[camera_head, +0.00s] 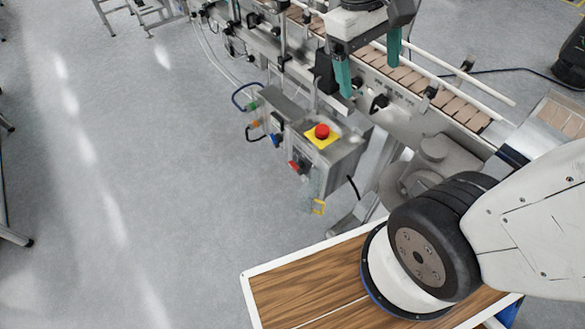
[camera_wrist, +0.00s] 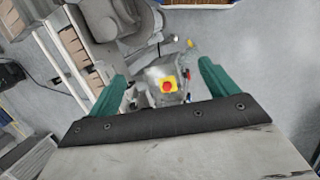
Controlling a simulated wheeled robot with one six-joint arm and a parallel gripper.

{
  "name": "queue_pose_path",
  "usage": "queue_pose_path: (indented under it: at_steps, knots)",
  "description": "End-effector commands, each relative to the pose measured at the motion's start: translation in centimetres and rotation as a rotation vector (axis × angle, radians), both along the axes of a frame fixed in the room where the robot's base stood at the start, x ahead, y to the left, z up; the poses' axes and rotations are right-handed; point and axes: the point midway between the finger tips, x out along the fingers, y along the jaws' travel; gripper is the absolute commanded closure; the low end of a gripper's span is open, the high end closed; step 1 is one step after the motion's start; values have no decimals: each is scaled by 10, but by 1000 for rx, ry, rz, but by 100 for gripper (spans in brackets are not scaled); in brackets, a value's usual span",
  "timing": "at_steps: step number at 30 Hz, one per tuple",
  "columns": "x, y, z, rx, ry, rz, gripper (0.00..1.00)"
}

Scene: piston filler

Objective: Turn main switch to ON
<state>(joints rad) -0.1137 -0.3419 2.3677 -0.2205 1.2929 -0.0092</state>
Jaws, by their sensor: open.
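The grey control box (camera_head: 345,158) hangs on the near side of the filling machine, with a red emergency button on a yellow plate (camera_head: 322,132) on top. On its left-facing side is a small red and black switch (camera_head: 297,166), which appears to be the main switch; its setting is too small to read. My gripper (camera_head: 369,80) is open and empty, above and beyond the box in the head view. In the wrist view, its green fingers (camera_wrist: 162,72) are spread wide, with the yellow plate and red button (camera_wrist: 168,86) between them, farther away. Only a small red bit of the switch shows there.
The conveyor (camera_head: 430,85) with guide rails runs behind the box. The grey floor (camera_head: 150,180) at left is open.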

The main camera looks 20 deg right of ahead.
Motion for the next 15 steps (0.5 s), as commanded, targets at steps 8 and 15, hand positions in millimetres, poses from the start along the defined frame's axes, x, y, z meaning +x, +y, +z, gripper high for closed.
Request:
queue_pose_path:
  at_steps: [8,15]
  knots:
    - [68,7,-34,-166,188,158,15]
    - [124,22,-79,-316,331,304,15]
